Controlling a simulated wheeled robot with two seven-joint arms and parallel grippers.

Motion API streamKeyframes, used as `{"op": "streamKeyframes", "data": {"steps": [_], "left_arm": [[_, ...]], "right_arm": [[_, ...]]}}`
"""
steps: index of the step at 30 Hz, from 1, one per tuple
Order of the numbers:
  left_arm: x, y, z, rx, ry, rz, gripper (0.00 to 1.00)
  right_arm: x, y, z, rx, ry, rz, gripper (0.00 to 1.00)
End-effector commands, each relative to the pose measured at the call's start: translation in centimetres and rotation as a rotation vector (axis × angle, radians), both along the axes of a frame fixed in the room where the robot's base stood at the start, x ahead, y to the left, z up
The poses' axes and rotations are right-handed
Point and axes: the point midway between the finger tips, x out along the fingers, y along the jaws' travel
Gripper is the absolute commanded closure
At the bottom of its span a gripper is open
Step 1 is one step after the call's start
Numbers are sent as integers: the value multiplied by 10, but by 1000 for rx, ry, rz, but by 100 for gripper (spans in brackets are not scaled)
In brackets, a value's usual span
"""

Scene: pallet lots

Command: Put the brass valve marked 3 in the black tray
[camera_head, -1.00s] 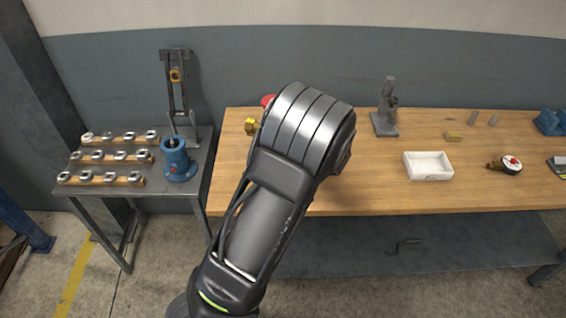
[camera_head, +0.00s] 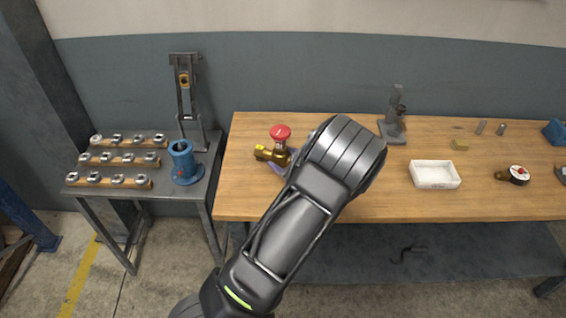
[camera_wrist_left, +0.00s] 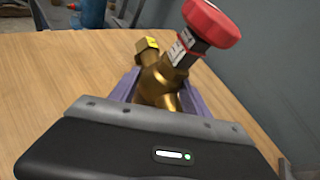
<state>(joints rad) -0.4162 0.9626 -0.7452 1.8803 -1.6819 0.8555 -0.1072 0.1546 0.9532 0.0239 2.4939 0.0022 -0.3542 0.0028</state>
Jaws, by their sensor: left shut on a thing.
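A brass valve (camera_head: 273,155) with a red handwheel and a yellow end is at the left part of the wooden bench. My left gripper (camera_head: 283,162) is shut on it; its fingers are partly hidden by the arm. In the left wrist view the valve (camera_wrist_left: 165,82) stands tilted between the fingers of the gripper (camera_wrist_left: 160,92), with a white label below the handwheel. I cannot read its number, nor tell its height above the bench. A dark object (camera_head: 561,174), cut off at the right edge, may be the black tray. My right gripper is not in view.
A white tray (camera_head: 435,185) stands on the wooden bench (camera_head: 400,206). Right of it lies another brass piece with a round red-and-white top (camera_head: 517,175). A grey stand (camera_head: 393,125) is behind. The left metal table holds a blue fitting (camera_head: 183,163) and racks of nuts (camera_head: 120,160).

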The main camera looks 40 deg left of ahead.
Motion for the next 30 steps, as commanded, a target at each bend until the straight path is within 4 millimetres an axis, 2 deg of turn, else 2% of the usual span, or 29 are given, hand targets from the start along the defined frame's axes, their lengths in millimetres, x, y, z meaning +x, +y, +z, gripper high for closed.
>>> {"op": "streamKeyframes", "data": {"steps": [4,15,16,24,30], "left_arm": [[1,1,-14,4,-1,-1,100],[1,0,-19,4,-3,0,100],[0,0,-20,0,0,-1,43],[0,0,-19,0,0,-1,23],[0,0,-19,0,0,-1,23]], "right_arm": [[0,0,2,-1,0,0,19],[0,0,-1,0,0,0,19],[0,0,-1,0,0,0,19],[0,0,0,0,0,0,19],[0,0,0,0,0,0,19]]}}
